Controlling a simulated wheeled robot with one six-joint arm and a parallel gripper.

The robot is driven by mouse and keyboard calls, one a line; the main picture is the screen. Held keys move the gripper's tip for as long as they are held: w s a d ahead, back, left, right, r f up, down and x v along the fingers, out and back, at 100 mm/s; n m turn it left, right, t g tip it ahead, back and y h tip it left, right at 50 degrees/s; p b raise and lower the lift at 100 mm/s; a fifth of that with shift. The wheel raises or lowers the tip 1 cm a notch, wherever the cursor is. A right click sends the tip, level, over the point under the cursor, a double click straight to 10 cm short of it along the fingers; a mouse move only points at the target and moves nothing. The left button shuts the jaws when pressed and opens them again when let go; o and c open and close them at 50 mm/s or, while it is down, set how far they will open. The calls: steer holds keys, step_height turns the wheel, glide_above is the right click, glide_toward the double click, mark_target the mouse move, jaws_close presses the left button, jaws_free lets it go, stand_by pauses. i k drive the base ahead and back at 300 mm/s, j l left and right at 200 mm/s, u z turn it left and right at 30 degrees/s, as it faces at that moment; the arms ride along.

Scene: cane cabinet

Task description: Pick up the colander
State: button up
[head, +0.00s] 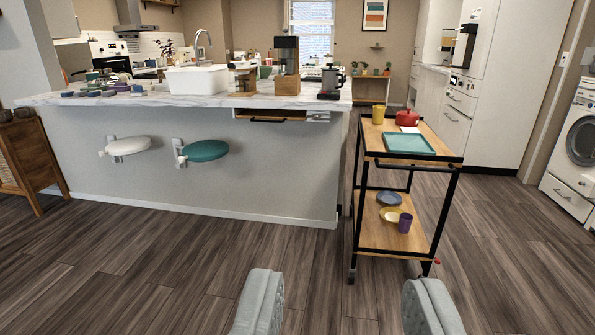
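I cannot make out a colander for certain in the head view. A red rounded pot-like vessel (407,117) stands on the top shelf of a wheeled cart, but I cannot tell whether it has holes. Small dishes and other items on the counter's left end are too small to tell apart. My gripper (342,282) shows at the bottom edge, its two grey padded fingers wide apart. It is open, with only bare floor seen between the fingers, well in front of the cart and counter.
The cart (451,160) holds a teal tray (408,143), a yellow cup (378,114), and dishes below. The marble-topped counter (150,99) has a white basin (197,80) and two fold-out seats below. A cane cabinet (22,165) stands left. The wood floor in front is clear.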

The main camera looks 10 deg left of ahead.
mark_target(265, 72)
steer(key=i+j+u, duration=0.1)
steer(key=i+u, duration=0.4)
steer(key=i, duration=0.4)
steer(key=i+l+u, duration=0.2)
steer(key=i+u, duration=0.25)
steer(key=i, duration=0.45)
steer(key=i+j, duration=0.1)
steer(key=i, duration=0.95)
steer(key=i+j+z, duration=0.1)
steer(key=i, duration=0.45)
steer(key=i+j, duration=0.2)
steer(key=i, duration=0.3)
steer(key=i+j+z, duration=0.25)
steer(key=i, duration=0.2)
steer(key=i+j+z, duration=0.25)
steer(key=i, duration=0.15)
